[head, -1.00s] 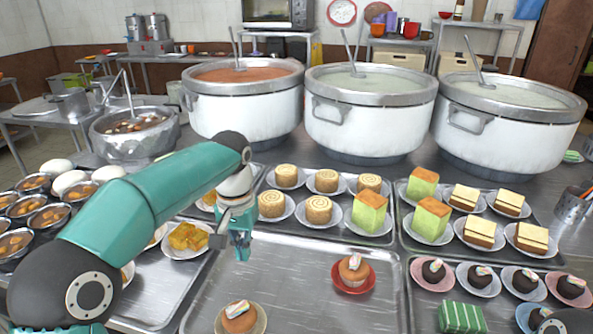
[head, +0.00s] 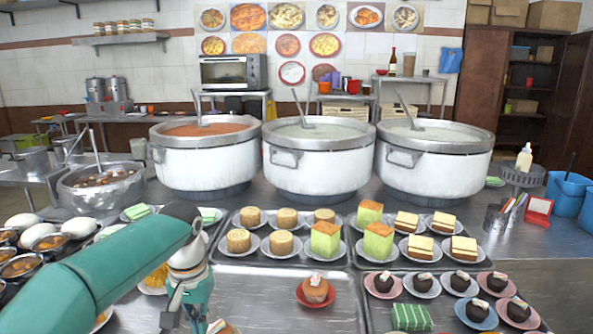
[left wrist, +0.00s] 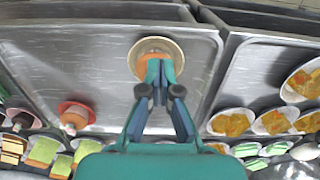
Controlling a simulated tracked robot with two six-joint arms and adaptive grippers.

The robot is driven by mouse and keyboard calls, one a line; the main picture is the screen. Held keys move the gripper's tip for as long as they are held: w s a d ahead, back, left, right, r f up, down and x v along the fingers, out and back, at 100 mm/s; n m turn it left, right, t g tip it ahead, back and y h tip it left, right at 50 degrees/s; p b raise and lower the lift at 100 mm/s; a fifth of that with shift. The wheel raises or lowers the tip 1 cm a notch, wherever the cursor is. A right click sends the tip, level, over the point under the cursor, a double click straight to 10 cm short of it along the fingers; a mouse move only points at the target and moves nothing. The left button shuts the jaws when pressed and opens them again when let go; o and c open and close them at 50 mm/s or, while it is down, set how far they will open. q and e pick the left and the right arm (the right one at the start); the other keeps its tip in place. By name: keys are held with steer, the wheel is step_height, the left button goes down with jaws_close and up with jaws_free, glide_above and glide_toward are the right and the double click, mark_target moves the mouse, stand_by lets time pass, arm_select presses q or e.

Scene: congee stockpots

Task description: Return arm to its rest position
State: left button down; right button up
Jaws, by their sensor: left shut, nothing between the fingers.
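My left arm (head: 105,270) reaches in from the left in the head view. My left gripper (head: 190,318) points down near the bottom edge, over the left part of a metal tray (head: 262,290). In the left wrist view the gripper (left wrist: 160,68) is shut with nothing between its fingers. Its fingertips overlap an orange cake on a cream plate (left wrist: 175,48); I cannot tell the gap between them. In the head view this cake (head: 219,327) is mostly cut off and hidden. My right gripper is not in view.
A cupcake on a red plate (head: 315,289) sits on the same tray. Trays of rolls, green cakes and dark cakes (head: 380,283) lie behind and right. Three large pots (head: 322,165) stand at the back. Bowls and eggs (head: 40,232) are at the left.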

arm_select(q)
steer(key=s+a+f+g+h+p, duration=0.1)
steer(key=s+f+g+p, duration=0.15)
steer(key=s+f, duration=0.55)
steer(key=s+f+g+p, duration=0.2)
steer(key=s+f+g, duration=0.15)
steer(key=f, duration=0.85)
steer(key=s+d+f+n+t+h, duration=0.2)
steer(key=s+d+f+t, duration=0.4)
steer(key=s+f, duration=0.5)
steer(key=shift+s+d+f+n+t+h+p, duration=0.3)
steer(key=shift+s+d+h+p, duration=0.3)
steer(key=shift+s, duration=0.4)
